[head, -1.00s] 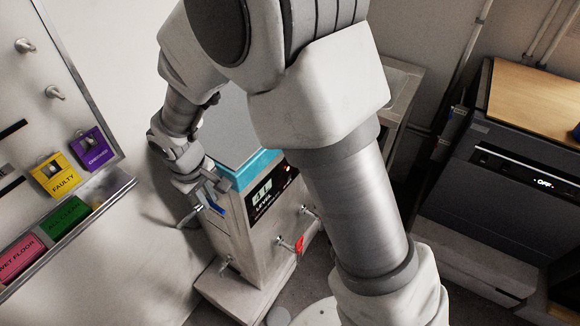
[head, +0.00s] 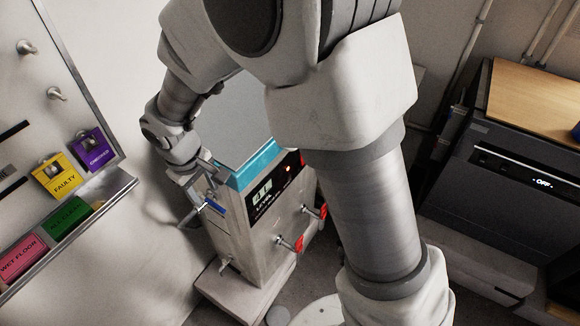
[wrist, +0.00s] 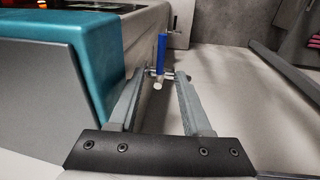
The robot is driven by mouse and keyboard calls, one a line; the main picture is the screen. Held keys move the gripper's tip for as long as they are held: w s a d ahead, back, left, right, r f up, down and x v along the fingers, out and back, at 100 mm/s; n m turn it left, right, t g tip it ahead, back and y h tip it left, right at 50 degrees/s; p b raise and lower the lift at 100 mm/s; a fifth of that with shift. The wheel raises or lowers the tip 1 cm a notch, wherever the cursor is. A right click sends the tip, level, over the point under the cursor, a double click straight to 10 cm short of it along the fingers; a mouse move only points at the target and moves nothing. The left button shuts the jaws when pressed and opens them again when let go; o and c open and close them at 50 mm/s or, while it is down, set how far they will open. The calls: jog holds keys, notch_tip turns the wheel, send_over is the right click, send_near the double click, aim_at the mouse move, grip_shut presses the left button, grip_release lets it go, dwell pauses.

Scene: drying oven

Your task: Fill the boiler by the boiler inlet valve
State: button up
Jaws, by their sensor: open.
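The boiler (head: 228,226) is a grey box with a teal top rim, standing on a low plinth in the head view. Its front has a black LEVEL panel (head: 275,184) with a lit red light. A blue-handled valve (head: 213,208) sits on its left side; in the wrist view, the blue handle (wrist: 162,50) points up, with a pale round end below it. I cannot read a label naming the inlet valve. My gripper (head: 203,196) is open beside the boiler's left side. In the wrist view its fingertips (wrist: 166,77) straddle the blue-handled valve's line, with no visible grip on it.
Two red-handled valves (head: 296,243) are on the boiler's front. A board and ledge with coloured signs (head: 60,175) stand at the left. A dark cabinet showing OFF (head: 530,181) is at the right. My arm crosses the middle of the head view.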

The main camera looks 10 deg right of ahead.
notch_tip(320, 180, up, 14)
jog(key=s+p, duration=0.2)
jog(key=s+d+r+m+t+p, duration=0.1)
jog(key=d+r+m, duration=0.1)
jog(key=d+r, duration=0.35)
jog(key=s+d+r+m, duration=0.2)
jog(key=d+r, duration=0.1)
jog(key=d, duration=0.5)
jog(key=s+d+r+m+t+p, duration=0.2)
jog(key=s+d+m, duration=0.3)
jog(key=s+d, duration=0.4)
jog(key=d, duration=0.3)
jog(key=shift+s+r+t, duration=0.15)
jog(key=shift+s+t, duration=0.05)
jog(key=shift+t, duration=0.1)
jog(key=shift+w+a, duration=0.1)
jog(key=shift+a, duration=0.05)
